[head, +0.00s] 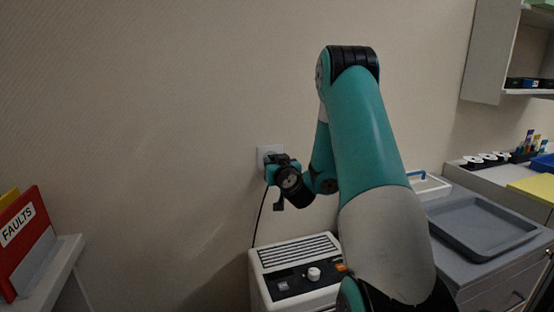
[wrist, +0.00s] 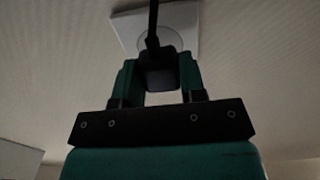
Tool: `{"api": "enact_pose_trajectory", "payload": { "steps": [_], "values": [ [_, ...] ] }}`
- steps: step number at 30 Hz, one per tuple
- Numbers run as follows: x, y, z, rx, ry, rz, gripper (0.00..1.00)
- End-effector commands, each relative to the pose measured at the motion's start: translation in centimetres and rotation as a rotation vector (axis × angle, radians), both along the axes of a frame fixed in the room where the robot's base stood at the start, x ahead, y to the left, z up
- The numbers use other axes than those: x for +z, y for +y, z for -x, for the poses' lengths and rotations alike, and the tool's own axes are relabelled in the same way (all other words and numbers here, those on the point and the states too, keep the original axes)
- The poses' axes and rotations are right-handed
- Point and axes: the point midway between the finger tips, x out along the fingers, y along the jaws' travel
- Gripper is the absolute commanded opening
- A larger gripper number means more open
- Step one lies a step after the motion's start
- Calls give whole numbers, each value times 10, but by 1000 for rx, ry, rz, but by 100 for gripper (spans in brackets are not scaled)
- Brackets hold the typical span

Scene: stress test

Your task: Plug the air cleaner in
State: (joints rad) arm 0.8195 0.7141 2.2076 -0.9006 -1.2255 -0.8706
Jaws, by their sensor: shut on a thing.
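The air cleaner (head: 297,262) stands against the wall, a white box with a slatted top, a dark panel and a white knob. Its black cord (head: 259,222) rises from behind it towards my gripper. A white wall socket (head: 268,152) is on the wall, and it also shows in the wrist view (wrist: 184,20). My gripper (wrist: 159,72) is shut on the black plug (wrist: 160,76), right in front of the socket. The plug overlaps the socket's round recess in the wrist view; I cannot tell whether its pins are in. In the head view my gripper (head: 272,165) hides the plug.
A grey tray (head: 480,228) lies on the cabinet at the right, with a white box (head: 430,187) behind it. A red FAULTS binder (head: 22,238) stands on a shelf at the left. The wall left of the socket is clear.

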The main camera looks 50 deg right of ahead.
Motion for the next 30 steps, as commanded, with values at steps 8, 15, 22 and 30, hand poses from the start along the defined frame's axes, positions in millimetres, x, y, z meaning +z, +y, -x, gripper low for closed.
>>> {"api": "enact_pose_trajectory", "payload": {
  "steps": [8, 15, 22, 30],
  "values": [
    [0, -4, -8, 1, 0, 0, 17],
    [-1, -5, -9, 1, 0, 0, 17],
    [-1, -5, -9, 1, 0, 0, 17],
    [-2, -5, -9, -1, 1, 1, 17]
  ]
}}
